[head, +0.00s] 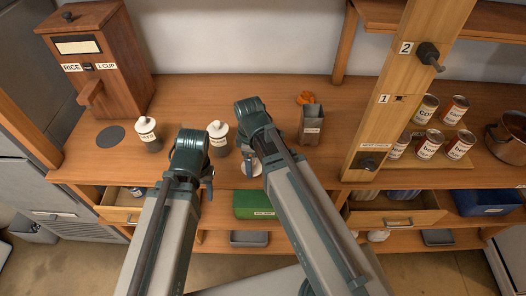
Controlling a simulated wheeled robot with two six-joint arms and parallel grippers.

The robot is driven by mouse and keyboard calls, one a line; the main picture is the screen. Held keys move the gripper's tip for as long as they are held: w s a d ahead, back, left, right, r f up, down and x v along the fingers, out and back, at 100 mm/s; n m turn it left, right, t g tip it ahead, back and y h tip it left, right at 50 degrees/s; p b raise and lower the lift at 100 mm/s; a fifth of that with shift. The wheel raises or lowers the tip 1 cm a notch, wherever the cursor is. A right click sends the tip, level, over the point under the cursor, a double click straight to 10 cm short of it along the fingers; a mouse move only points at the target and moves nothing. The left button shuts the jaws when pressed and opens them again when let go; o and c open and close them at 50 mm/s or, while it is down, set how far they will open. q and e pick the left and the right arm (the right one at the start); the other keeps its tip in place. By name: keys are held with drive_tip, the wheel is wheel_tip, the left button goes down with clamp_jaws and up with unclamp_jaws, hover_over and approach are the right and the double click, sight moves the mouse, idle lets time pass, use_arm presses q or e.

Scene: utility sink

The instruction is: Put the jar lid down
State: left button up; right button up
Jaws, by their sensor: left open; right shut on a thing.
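My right gripper (250,160) is above the counter right of the middle jar, mostly hidden behind its own arm. It is shut on a small whitish thing (256,169), which looks like the jar lid; its shape is largely covered. My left gripper (208,184) is open and empty near the counter's front edge, left of the right one. A white labelled jar (148,136) with a knobbed white top stands at the left. A second such jar (219,141) stands between the two arms, upright and apart from the whitish thing.
A wooden rice dispenser (105,60) stands at the back left, with a dark round pad (110,136) in front. A grey metal container (312,126) and an orange item (306,98) are right of my arms. A wooden post (400,95) and several cans (430,144) stand further right.

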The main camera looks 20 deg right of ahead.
drive_tip(key=w+d, duration=0.1)
drive_tip(key=w, duration=0.1)
drive_tip(key=w+d, duration=0.3)
drive_tip(key=w, duration=0.1)
drive_tip(key=shift+w+d+f, duration=0.1)
drive_tip(key=shift+d+f, duration=0.2)
drive_tip(key=shift+f, duration=0.1)
drive_tip(key=f+b, duration=0.2)
drive_tip(key=b, duration=0.1)
drive_tip(key=f+b, duration=0.1)
drive_tip(key=shift+w+d+f, duration=0.3)
drive_tip(key=shift+w+f, duration=0.1)
drive_tip(key=shift+r, duration=0.1)
drive_tip(key=o, duration=1)
